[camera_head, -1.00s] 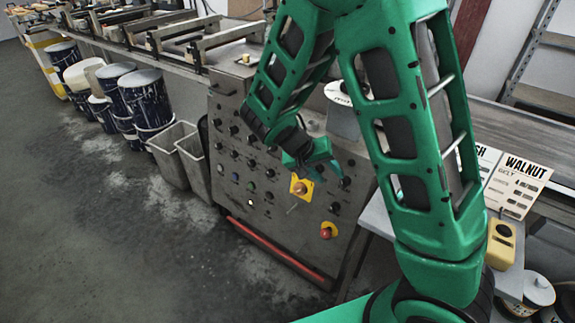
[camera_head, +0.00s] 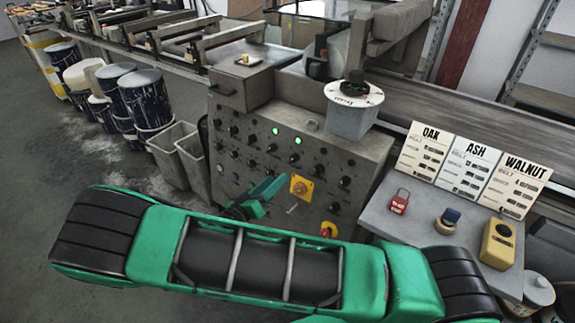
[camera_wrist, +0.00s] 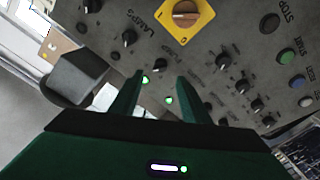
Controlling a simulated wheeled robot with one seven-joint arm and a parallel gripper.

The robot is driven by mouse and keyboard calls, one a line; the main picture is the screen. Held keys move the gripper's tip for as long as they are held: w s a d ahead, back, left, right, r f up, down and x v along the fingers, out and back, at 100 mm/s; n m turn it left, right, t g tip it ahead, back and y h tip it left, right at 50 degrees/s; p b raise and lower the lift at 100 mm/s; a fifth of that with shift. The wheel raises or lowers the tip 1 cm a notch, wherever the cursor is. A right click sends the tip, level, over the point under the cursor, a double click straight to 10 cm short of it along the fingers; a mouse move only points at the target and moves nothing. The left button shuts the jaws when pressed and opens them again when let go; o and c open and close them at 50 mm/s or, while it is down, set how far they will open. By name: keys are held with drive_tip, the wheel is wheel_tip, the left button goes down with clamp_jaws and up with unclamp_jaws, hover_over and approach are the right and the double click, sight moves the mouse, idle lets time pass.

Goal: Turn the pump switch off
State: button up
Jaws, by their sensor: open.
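The grey control panel (camera_head: 330,160) carries several black rotary knobs. Two green lamps are lit on it, the left one (camera_head: 276,131) and the right one (camera_head: 298,141). My gripper (camera_head: 268,188) is in front of the panel, left of the yellow-plated rotary switch (camera_head: 300,187). In the wrist view my gripper (camera_wrist: 160,80) is open and empty, with both green lamps showing between its fingers. A black knob (camera_wrist: 160,65) lies just beyond the fingertips, with a label too blurred to read surely as the pump's. The yellow-plated switch (camera_wrist: 187,14) is above it.
A red button on a yellow base (camera_head: 328,230) sits low on the panel, partly behind my arm. A grey table (camera_head: 375,215) at right holds a red padlock (camera_head: 399,201), a yellow box (camera_head: 498,244) and sign cards (camera_head: 475,165). Bins (camera_head: 168,150) stand at left.

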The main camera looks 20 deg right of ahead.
sight(291, 162)
drive_tip(key=x, duration=1)
drive_tip(key=shift+w+r, duration=0.15)
drive_tip(key=shift+w, duration=0.15)
drive_tip(key=shift+c, duration=0.5)
